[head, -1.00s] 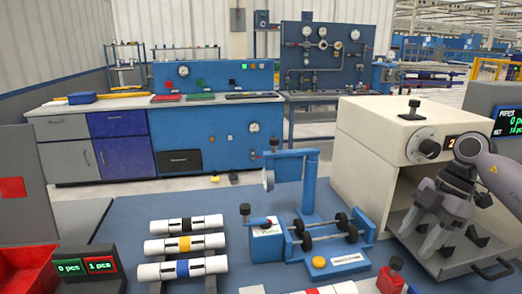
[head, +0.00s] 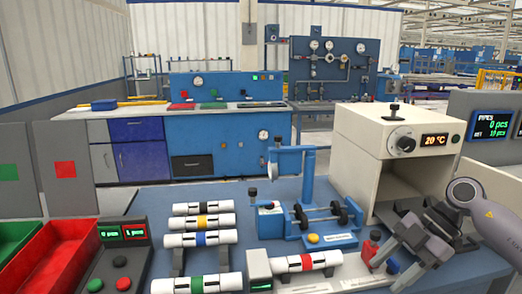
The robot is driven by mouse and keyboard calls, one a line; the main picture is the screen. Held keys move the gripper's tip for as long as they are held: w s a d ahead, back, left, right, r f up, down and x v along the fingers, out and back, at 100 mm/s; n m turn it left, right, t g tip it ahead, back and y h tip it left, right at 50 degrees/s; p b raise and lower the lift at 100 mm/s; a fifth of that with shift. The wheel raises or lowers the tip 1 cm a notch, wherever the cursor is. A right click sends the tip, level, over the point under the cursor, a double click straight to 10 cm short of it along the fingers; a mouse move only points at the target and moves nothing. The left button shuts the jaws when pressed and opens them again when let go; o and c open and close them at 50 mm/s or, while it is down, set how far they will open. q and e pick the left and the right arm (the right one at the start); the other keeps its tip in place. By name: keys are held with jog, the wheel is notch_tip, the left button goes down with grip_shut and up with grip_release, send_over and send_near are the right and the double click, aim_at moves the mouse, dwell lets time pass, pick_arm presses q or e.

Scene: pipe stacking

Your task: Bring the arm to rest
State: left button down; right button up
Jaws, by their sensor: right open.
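My right gripper (head: 408,262) is at the lower right, in front of the open oven (head: 350,150). Its fingers are apart and point down and left, with no pipe between them. My left gripper is not in view. White pipes with a black band (head: 184,209), a yellow band (head: 184,221) and a blue band (head: 176,240) lie on a rack left of centre. A pipe with a green band (head: 170,287) lies in front of them. A pipe with a red band (head: 325,259) lies left of the right gripper, apart from it.
A blue roller fixture (head: 300,228) with a lamp-like arm (head: 309,175) stands mid-bench. A red-capped bottle (head: 370,248) is close to the right gripper. Green (head: 12,240) and red (head: 70,265) bins are at left. A counter display (head: 490,126) stands at right.

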jog(key=s+a+f+m+t+y+p, duration=0.1)
jog(key=s+a+m+t+y+p, duration=0.15)
jog(key=a+t+y, duration=1.05)
jog(key=s+d+f+m+t+h, duration=0.1)
jog(key=s+f+m+t+h, duration=0.1)
jog(key=f+m+h, duration=0.5)
jog(key=s+d+f+m+t+h, duration=0.1)
jog(key=s+d+f+m+h, duration=0.15)
jog(key=f+m+h, duration=0.4)
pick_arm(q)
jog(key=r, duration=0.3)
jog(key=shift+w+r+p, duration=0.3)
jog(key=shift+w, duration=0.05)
pick_arm(e)
jog(key=s+d+f+m+g+h, duration=0.1)
jog(key=s+f+m+g+h, duration=0.2)
jog(key=s+f, duration=0.6)
jog(key=s+g+h, duration=0.2)
jog(key=shift+s, duration=0.35)
jog(key=shift+r, duration=0.1)
